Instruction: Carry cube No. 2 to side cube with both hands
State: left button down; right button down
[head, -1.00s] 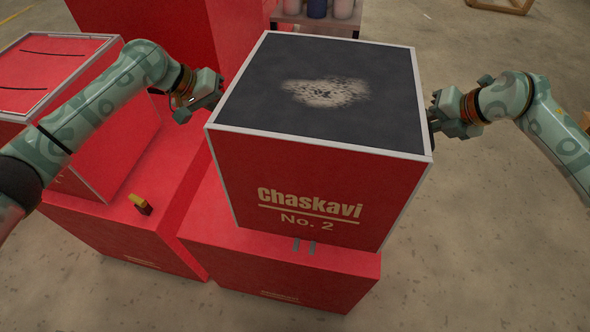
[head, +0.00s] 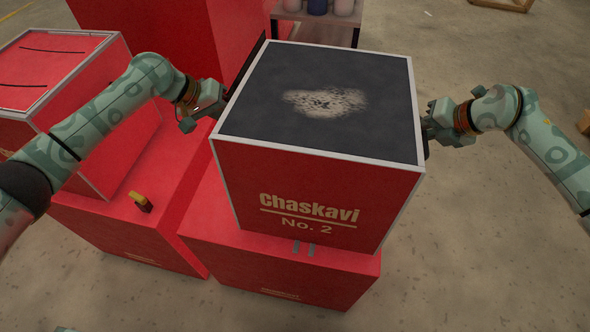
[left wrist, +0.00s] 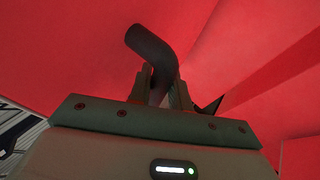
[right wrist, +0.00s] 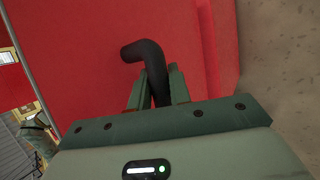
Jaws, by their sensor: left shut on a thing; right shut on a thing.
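Cube No. 2 (head: 318,195) is a large red box with pale edges, a dark top with a light speckled patch, and "Chaskavi No. 2" on its front. It is over a red side cube (head: 280,268); whether it touches that cube I cannot tell. My left gripper (head: 218,110) is at its left side, shut on a black handle (left wrist: 152,45) in the left wrist view. My right gripper (head: 428,128) is at its right side, shut on another black handle (right wrist: 145,52) in the right wrist view.
Left of it stands another red cube (head: 130,225) with a small yellow and dark object (head: 140,202) on top. A pale-edged red box (head: 75,130) stands behind that. A tall red block (head: 190,40) and a shelf with jars (head: 318,22) are at the back. Floor is clear at right.

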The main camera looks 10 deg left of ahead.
pick_arm(q)
jog(key=shift+a+f, duration=0.25)
jog(key=shift+f, duration=0.3)
pick_arm(e)
jog(key=shift+w+d+f, duration=0.1)
jog(key=shift+d+f, duration=0.1)
jog(key=shift+f, duration=0.3)
pick_arm(q)
jog(key=c, duration=1.3)
grip_release()
pick_arm(e)
jog(key=c, duration=1.3)
grip_release()
pick_arm(q)
jog(key=shift+s+d, duration=0.1)
pick_arm(e)
jog(key=shift+a, duration=0.1)
pick_arm(q)
jog(key=shift+d, duration=0.2)
pick_arm(e)
jog(key=shift+s+a, duration=0.2)
jog(key=shift+d+r, duration=0.15)
pick_arm(q)
jog(key=v, duration=0.8)
jog(key=shift+a, duration=0.2)
pick_arm(e)
jog(key=v, duration=1.1)
jog(key=shift+s+d+r, duration=0.2)
jog(key=shift+s, duration=0.05)
